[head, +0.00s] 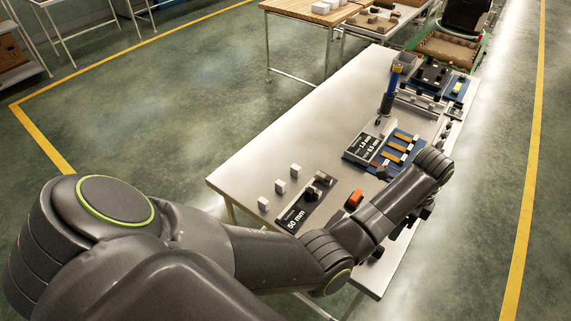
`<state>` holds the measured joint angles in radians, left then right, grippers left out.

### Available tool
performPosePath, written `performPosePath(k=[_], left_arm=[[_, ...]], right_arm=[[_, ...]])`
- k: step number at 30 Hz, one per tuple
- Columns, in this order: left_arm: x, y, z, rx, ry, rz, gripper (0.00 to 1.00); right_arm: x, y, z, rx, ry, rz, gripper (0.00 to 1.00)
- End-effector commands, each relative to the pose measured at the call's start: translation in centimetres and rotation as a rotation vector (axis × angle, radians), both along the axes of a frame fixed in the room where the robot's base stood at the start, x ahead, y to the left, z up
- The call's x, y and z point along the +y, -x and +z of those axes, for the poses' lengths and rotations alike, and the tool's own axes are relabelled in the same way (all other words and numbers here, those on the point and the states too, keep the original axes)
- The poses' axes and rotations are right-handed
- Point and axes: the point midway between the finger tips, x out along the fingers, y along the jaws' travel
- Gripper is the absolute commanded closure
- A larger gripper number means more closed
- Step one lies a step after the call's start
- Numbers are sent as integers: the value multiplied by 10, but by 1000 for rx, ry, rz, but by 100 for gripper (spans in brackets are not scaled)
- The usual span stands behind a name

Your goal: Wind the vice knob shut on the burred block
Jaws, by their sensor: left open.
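A grey metal fixture (420,102) stands at the far end of the table and looks like the vice. Its knob and any burred block in it are too small to make out. My left arm reaches in from the left across the near part of the table. My left gripper (427,212) is near the table's right edge, partly hidden behind my own wrist. It is open, and I see nothing held in it. It is well apart from the grey fixture. My right gripper is not in view.
Three white blocks (280,186) stand beside a black 50 mm plate (305,204). An orange-red block (354,199) lies near my forearm. A blue tray (410,138) holds yellow-orange tools. An upright blue-handled tool (390,92) stands beyond. The table's (300,125) left side is clear.

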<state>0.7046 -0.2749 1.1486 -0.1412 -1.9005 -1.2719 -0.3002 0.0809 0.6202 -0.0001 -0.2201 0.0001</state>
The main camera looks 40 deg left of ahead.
Motion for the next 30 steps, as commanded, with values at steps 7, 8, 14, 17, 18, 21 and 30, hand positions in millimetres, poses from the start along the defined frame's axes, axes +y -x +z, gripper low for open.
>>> performPosePath(k=[7, 8, 14, 17, 18, 21, 30], left_arm=[[16, 6, 14, -9, 10, 85, 43], [21, 8, 10, -13, 13, 111, 43], [50, 22, -13, -43, 30, 275, 43], [64, 31, -24, -56, 35, 354, 43], [69, 35, -28, -60, 37, 387, 43], [84, 45, -38, -76, 40, 464, 43], [126, 80, -64, -120, 43, 688, 43]], right_arm=[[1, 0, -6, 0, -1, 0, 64], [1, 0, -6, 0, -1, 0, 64], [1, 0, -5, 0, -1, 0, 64], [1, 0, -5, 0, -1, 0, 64], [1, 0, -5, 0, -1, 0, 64], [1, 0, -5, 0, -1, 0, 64], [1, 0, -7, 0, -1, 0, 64]])
